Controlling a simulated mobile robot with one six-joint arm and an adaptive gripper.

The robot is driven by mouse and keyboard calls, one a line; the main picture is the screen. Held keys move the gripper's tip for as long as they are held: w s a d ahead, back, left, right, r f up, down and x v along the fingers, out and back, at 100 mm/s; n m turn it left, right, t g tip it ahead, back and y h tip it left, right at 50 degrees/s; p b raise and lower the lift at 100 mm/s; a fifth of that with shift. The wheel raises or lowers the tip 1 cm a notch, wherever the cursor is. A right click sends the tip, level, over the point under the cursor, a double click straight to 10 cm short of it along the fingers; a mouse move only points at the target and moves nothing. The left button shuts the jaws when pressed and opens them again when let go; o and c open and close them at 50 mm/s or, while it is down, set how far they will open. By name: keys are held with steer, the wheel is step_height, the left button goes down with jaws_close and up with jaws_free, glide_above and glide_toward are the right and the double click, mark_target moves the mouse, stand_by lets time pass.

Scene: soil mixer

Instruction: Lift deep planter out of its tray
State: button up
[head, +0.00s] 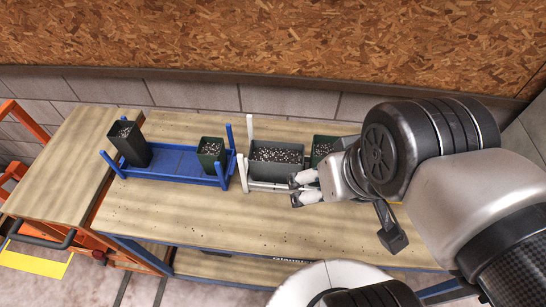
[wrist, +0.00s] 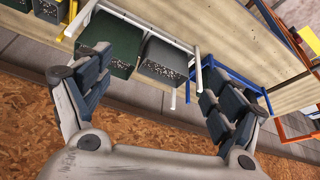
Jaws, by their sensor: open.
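A tall dark planter (head: 130,146), the deepest-looking one, stands upright at the left end of the blue tray (head: 180,163) in the head view. Soil shows at its top. My gripper (head: 297,190) is open and empty, well to its right, at the front of the white tray (head: 246,160). In the wrist view my gripper (wrist: 150,65) has its fingers spread, with a dark green planter (wrist: 112,46) and a grey planter (wrist: 165,56) beyond and between them. I cannot tell whether any finger touches them. The tall planter is not clearly visible in the wrist view.
A small green planter (head: 211,153) stands at the blue tray's right end. The grey planter (head: 276,157) stands in the white tray, beside a green one (head: 322,147) partly hidden by my arm. The table front (head: 200,217) is clear. An orange frame (head: 20,125) stands left.

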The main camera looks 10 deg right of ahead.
steer(key=w+a+r+n+g+p, duration=0.1)
steer(key=w+r+n+g+p, duration=0.2)
steer(key=w, duration=0.6)
steer(key=n+g+p, duration=0.2)
steer(key=n+p, duration=0.6)
steer(key=n, duration=0.3)
glide_above(277, 157)
step_height(277, 157, down, 12)
steer(key=shift+n, duration=0.3)
step_height(277, 157, down, 12)
steer(key=shift+w+a+r+b, duration=0.1)
steer(key=shift+a+b, duration=0.05)
steer(key=shift+b, duration=0.6)
steer(key=shift+f+b, duration=0.35)
steer(key=shift+f, duration=2.5)
steer(key=shift+c, duration=0.2)
steer(key=c, duration=1.4)
steer(key=shift+r, duration=0.2)
